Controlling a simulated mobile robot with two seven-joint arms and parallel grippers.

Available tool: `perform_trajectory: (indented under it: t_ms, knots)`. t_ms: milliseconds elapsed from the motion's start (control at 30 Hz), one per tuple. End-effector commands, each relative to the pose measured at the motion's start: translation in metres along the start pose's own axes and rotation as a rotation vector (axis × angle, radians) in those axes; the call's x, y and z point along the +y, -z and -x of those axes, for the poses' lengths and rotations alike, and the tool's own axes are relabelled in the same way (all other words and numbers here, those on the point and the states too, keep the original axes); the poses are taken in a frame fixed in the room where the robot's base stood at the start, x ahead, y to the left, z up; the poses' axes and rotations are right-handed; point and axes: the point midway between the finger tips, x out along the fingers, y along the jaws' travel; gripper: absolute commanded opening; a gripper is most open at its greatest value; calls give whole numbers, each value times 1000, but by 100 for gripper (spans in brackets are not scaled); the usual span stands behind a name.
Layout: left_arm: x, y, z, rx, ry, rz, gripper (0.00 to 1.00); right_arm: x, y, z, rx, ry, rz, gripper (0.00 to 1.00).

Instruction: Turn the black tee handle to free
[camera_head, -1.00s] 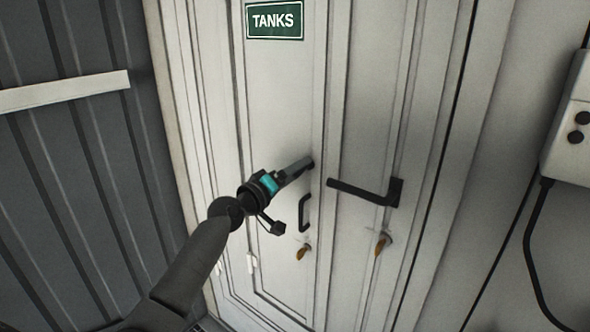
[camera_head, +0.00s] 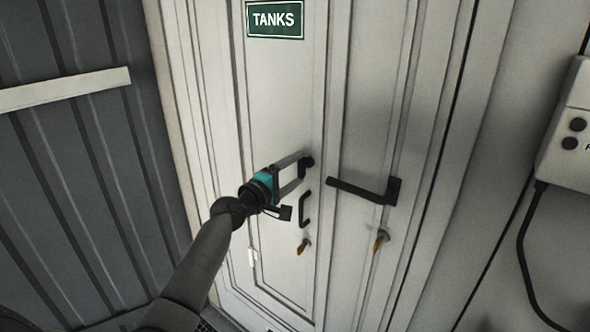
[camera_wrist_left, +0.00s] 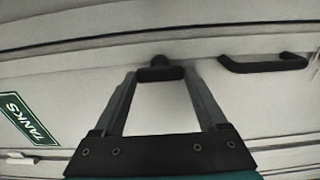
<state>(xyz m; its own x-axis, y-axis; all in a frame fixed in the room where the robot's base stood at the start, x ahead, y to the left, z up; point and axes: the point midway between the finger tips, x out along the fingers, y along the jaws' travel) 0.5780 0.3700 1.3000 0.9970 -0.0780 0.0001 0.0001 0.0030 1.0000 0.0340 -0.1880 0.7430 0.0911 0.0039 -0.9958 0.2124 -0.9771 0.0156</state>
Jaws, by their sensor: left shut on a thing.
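The black tee handle sits on the white door panel below the TANKS sign. In the head view only a small dark part of it (camera_head: 309,162) shows at the fingertips. In the left wrist view its black crossbar (camera_wrist_left: 162,73) spans between the fingertips, with its round stem behind it. My left gripper (camera_head: 300,163) is shut on the crossbar, one finger at each end; its fingers also show in the wrist view (camera_wrist_left: 163,78). My right gripper is not in view.
A black pull handle (camera_head: 305,208) is just below the tee, close to my gripper. A black lever handle (camera_head: 365,191) is on the door panel to the right. A grey wall box (camera_head: 570,130) is at far right.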

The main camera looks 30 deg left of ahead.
Motion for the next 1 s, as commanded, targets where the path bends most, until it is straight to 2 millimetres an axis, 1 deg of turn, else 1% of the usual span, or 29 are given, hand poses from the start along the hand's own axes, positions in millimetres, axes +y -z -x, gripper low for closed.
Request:
perform_trajectory:
  t_ms: [467,500,700,1000]
  knots:
    - [0,0,0,-1,0,18,19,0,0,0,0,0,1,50]
    - [0,0,0,-1,0,18,79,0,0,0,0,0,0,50]
    - [0,0,0,-1,0,15,100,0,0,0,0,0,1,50]
    - [0,0,2,0,0,13,100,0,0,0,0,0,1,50]
